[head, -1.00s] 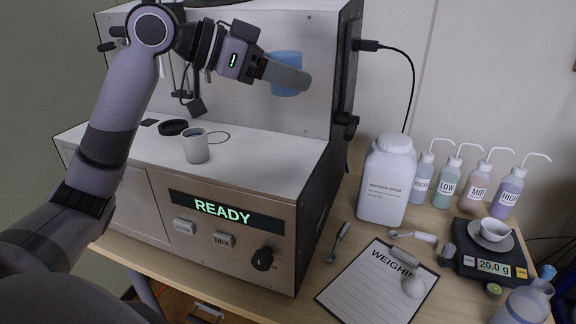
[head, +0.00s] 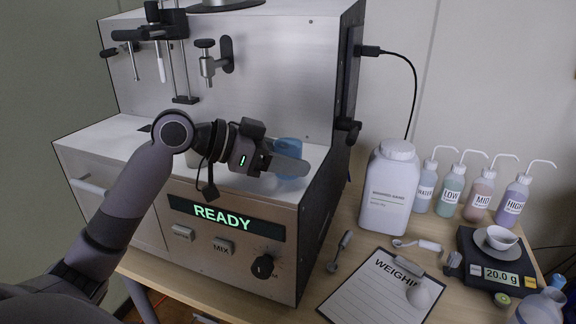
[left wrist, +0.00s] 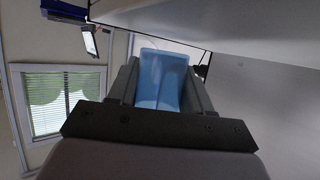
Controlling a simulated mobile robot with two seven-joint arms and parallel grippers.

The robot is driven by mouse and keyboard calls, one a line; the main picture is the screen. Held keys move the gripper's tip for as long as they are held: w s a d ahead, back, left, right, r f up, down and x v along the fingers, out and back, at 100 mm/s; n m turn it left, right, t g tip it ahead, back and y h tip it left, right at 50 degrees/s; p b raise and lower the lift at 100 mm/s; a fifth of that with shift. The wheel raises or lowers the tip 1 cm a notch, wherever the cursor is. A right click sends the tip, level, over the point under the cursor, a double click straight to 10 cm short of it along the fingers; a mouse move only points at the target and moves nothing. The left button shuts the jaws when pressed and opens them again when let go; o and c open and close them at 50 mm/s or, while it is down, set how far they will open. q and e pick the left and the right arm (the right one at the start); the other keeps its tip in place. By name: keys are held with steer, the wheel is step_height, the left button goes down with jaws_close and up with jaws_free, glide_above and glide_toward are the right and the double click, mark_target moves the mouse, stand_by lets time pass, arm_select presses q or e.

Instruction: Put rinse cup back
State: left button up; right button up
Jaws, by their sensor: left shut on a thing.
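The blue rinse cup (head: 289,152) is held in my left gripper (head: 283,160) at the right end of the analyser's white ledge. The gripper's fingers are shut on it and hide part of it. In the left wrist view the blue cup (left wrist: 160,80) fills the space between the two dark fingers. The cup looks upright in the head view. Whether its base touches the ledge or is just above it, I cannot tell. My right gripper is not in view.
The analyser (head: 240,205) shows READY. A grey tap (head: 212,62) sticks out of its back panel. My left arm hides the white cup's spot on the ledge.

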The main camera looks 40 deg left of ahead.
arm_select(q)
steer(key=shift+f, duration=0.65)
steer(key=shift+f, duration=0.2)
steer(key=o, duration=1.1)
steer(key=shift+r, duration=0.15)
